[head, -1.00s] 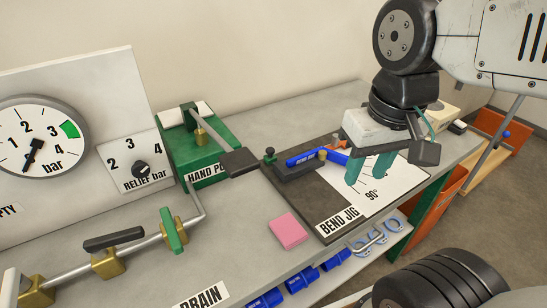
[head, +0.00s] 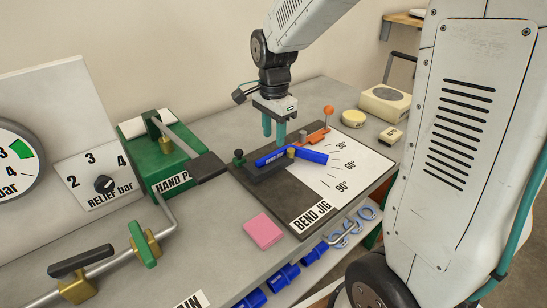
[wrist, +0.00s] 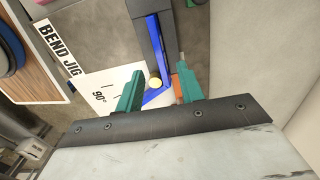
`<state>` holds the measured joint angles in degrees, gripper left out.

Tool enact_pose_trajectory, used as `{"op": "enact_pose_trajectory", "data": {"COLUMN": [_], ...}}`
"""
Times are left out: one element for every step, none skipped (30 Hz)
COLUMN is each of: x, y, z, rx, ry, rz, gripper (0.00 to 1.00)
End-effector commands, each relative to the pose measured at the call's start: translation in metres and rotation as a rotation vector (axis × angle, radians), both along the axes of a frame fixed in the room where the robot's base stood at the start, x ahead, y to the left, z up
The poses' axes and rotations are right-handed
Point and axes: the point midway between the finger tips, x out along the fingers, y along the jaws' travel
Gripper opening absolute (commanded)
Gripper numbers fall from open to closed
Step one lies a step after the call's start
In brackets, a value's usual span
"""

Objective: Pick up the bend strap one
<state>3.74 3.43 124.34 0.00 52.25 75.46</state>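The blue bend strap (head: 313,156), with small lettering on its left leg, lies in the bend jig (head: 298,208). It is bent at a brass pin (head: 291,152). In the wrist view the blue strap (wrist: 157,45) runs down between my fingers and kinks beside the round pin (wrist: 154,82). My gripper (head: 274,140) is open and empty, with two green fingers pointing down. It hangs above the jig, over or just behind the strap; I cannot tell the exact height. In the wrist view its fingers (wrist: 156,83) stand apart either side of the strap's bend.
An orange lever (head: 328,113) with a round knob rises behind the strap; my right finger partly hides it in the wrist view. A green hand pump (head: 175,165) stands left, a pink block (head: 263,230) in front. Cream items (head: 384,104) sit at the back right.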

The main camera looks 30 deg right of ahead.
Motion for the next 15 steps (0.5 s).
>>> {"op": "enact_pose_trajectory", "data": {"x": [0.0, 0.0, -0.001, 0.0, -0.001, 0.0, 0.0, 0.0, 0.0, 0.0, 0.0, 0.0, 0.0, 0.0, 0.0], "y": [0.0, 0.0, 0.001, 0.001, 0.001, 0.001, 0.001, 0.001, 0.001, 0.001, 0.001, 0.001, 0.001, 0.001, 0.001], "z": [-0.006, -0.01, -0.014, -0.019, -0.024, -0.03, -0.035, -0.039, -0.045, -0.049, -0.051, -0.054, -0.056, -0.057, -0.057], "rx": [0.0, 0.0, 0.0, 0.0, 0.0, 0.0, 0.0, 0.0, 0.0, 0.0, 0.0, 0.0, 0.0, 0.0, 0.0], "ry": [0.002, 0.003, 0.003, 0.003, 0.004, 0.004, 0.003, 0.003, 0.003, 0.004, 0.003, 0.001, 0.001, 0.001, 0.0], "rz": [0.001, 0.001, 0.002, 0.002, 0.002, 0.003, 0.003, 0.003, 0.003, 0.003, 0.003, 0.003, 0.003, 0.004, 0.004], "gripper": [0.38, 0.38, 0.38, 0.38, 0.38, 0.38, 0.38, 0.38, 0.38, 0.38, 0.38, 0.38, 0.38, 0.38, 0.38]}}
